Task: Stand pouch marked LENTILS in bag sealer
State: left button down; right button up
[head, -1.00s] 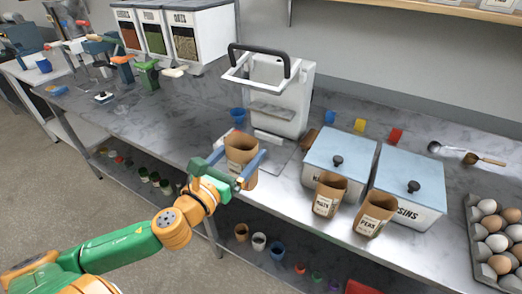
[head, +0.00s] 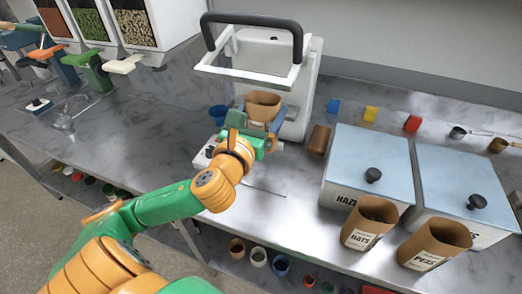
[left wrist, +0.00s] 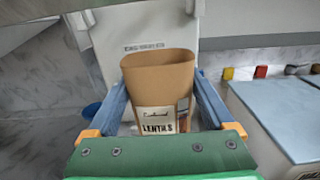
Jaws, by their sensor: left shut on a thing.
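The brown paper pouch marked LENTILS (head: 263,103) is upright between the fingers of my left gripper (head: 257,122). In the left wrist view the pouch (left wrist: 158,72) has its open top up and its label facing the camera, with a blue finger on each side. The bag sealer (head: 308,75) is a white machine with a black handle and a raised white frame. The pouch is in front of the sealer's body, below the raised frame. My gripper hides the pouch's bottom, so I cannot tell if it touches the sealer. My right gripper is not in view.
A blue cup (head: 217,114) stands left of the pouch, and a brown object (head: 319,139) lies right of the sealer. Blue-lidded bins (head: 367,165) stand to the right, with pouches marked OATS (head: 369,223) and PEAS (head: 434,246) before them. Dispensers (head: 150,25) stand at the back left.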

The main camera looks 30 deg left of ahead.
pick_arm(q)
jog(key=w+a+f+b, duration=0.1)
jog(key=w+a+f, duration=0.3)
jog(key=f, duration=0.5)
jog(key=shift+w+a+f, duration=0.15)
jog(key=shift+w+f, duration=0.05)
jog(key=shift+f, duration=0.05)
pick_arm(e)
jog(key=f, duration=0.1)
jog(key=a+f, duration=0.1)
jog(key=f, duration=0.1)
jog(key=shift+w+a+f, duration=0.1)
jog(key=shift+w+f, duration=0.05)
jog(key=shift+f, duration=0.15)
